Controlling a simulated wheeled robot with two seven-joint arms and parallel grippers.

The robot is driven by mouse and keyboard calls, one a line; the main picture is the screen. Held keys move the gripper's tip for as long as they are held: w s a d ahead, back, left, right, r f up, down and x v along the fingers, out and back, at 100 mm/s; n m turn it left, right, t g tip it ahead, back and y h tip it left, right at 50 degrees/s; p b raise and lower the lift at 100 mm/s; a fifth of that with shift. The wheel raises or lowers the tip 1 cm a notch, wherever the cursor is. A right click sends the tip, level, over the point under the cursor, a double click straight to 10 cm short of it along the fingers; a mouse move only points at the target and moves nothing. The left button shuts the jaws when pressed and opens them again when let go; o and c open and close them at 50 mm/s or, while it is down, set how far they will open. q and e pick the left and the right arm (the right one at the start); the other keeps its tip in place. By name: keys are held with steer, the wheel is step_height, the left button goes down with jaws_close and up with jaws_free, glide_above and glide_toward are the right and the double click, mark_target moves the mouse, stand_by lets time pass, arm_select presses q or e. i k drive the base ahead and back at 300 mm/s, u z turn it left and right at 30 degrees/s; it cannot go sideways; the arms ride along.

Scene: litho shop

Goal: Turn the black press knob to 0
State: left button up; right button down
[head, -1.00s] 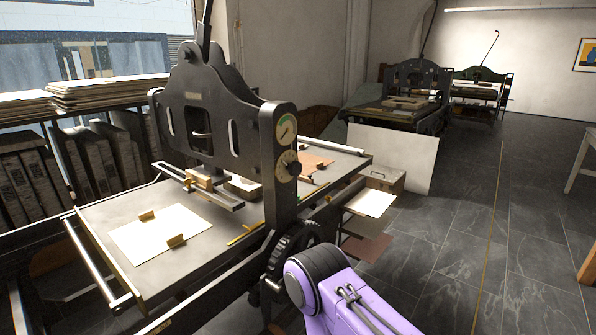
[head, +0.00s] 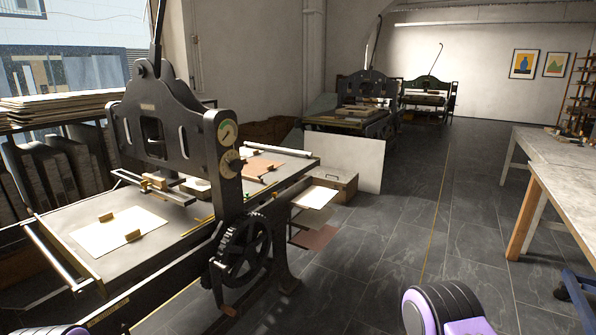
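The black press knob (head: 237,161) sits on a pale round dial on the front upright of the near press (head: 160,121). The dial's marks and the knob's setting are too small to read. Just above it is a round gauge (head: 227,132) with a green arc. Purple and black parts of my arms show at the bottom right and bottom left edges. Neither gripper is in view, and nothing touches the knob.
The press has a large black gear wheel (head: 242,249) below the knob and a flat bed with a white sheet (head: 118,231). A wooden box (head: 331,183) stands behind it. Clear tiled floor lies right of the press; a worktable (head: 569,190) stands at the right.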

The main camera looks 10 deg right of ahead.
mark_target(237, 166)
steer(key=z, duration=0.55)
steer(key=i, duration=0.5)
steer(key=z, duration=0.35)
